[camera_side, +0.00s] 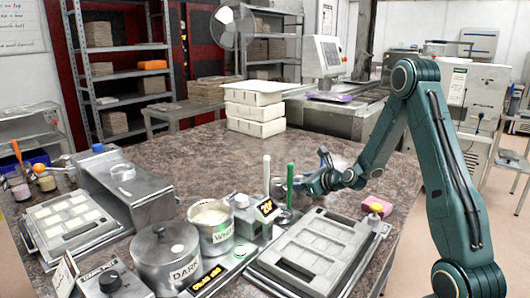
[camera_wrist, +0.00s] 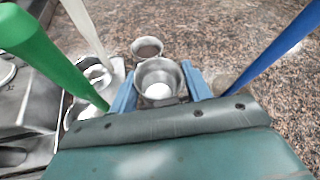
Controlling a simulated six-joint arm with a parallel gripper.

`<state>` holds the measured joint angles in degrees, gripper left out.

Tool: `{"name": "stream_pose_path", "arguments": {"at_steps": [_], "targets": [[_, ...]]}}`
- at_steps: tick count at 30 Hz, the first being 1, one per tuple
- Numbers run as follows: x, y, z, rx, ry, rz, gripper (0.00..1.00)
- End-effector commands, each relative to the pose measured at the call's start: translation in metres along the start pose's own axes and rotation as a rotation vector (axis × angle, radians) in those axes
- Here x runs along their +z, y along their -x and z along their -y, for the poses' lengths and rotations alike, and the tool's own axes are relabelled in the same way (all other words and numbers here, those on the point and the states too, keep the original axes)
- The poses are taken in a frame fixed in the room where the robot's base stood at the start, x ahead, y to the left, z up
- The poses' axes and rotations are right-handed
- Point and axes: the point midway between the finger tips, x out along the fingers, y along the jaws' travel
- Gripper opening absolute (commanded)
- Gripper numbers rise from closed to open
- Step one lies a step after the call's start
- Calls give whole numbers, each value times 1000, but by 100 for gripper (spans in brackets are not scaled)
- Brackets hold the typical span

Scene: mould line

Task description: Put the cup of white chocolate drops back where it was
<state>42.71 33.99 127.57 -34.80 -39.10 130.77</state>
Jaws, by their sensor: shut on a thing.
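In the wrist view, a small metal cup (camera_wrist: 172,73) with white drops in its bottom sits between the two blue fingers of my gripper (camera_wrist: 160,88). The fingers are shut on its sides, and it looks upright. Whether its base touches the worktop cannot be told. A second metal cup (camera_wrist: 147,48) with brown contents stands just beyond it. In the side view, my gripper (camera_side: 301,184) is low over the table behind the green and white handles. The held cup is hard to make out there.
A green handle (camera_side: 290,180) and a white handle (camera_side: 266,176) stand upright close by; a blue handle (camera_wrist: 275,50) rises at right. The DARK pot (camera_side: 167,262), WHITE pot (camera_side: 213,238) and a grey mould (camera_side: 318,246) are in front. The table behind is clear up to stacked white trays (camera_side: 255,112).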

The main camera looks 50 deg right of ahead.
Motion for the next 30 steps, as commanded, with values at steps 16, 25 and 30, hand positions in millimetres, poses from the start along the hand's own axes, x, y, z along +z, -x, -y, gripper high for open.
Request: {"name": "stream_pose_path", "arguments": {"at_steps": [16,25,30], "targets": [[-31,-14,-7,-2,-1,1,1],[-32,-14,-7,-1,-1,0,1],[-35,-16,-8,0,-1,-1,56]]}}
